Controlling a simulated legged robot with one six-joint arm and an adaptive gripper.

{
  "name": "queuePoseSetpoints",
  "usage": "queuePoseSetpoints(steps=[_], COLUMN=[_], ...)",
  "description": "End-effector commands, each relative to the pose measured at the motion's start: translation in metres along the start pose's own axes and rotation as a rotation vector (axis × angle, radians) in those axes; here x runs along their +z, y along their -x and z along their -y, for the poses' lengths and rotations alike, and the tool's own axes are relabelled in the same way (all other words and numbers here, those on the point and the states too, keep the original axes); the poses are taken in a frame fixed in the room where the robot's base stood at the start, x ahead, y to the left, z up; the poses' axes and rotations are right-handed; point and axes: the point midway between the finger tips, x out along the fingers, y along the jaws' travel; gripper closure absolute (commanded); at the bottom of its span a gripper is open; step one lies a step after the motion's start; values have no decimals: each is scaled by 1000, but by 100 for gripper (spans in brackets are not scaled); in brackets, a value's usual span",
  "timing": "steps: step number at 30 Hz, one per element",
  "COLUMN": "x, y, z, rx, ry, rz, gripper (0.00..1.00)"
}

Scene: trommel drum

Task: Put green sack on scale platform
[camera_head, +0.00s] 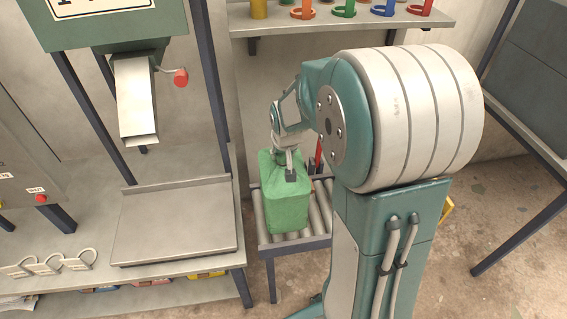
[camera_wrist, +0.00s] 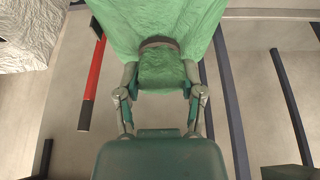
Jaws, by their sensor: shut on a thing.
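The green sack (camera_head: 285,200) is upright, at the roller stand in the middle of the head view. My gripper (camera_head: 287,163) is at its top and is shut on its gathered neck. In the wrist view the sack (camera_wrist: 170,25) fills the top middle, with its neck between the two fingers of my gripper (camera_wrist: 163,80). The head view does not show clearly whether the sack's base touches the rollers. The scale platform (camera_head: 175,222) is a flat grey plate on the bench to the left of the sack, and it is empty.
The roller stand (camera_head: 318,212) adjoins the bench's right end. A hopper chute (camera_head: 136,100) with a red-knobbed lever (camera_head: 180,77) hangs above the platform. A dark post (camera_head: 208,80) rises behind, between platform and sack. Wire loops (camera_head: 45,264) lie at the bench's left.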

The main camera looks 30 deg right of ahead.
Motion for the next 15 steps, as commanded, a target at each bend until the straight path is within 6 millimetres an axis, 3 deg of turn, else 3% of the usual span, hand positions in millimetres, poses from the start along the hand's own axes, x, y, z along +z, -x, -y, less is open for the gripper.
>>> queuePoseSetpoints(steps=[6,15], x=[-10,-17], y=[-40,-63], z=[-6,-10], rx=[0,0], ry=[0,1], rz=[4,1], gripper=[100,100])
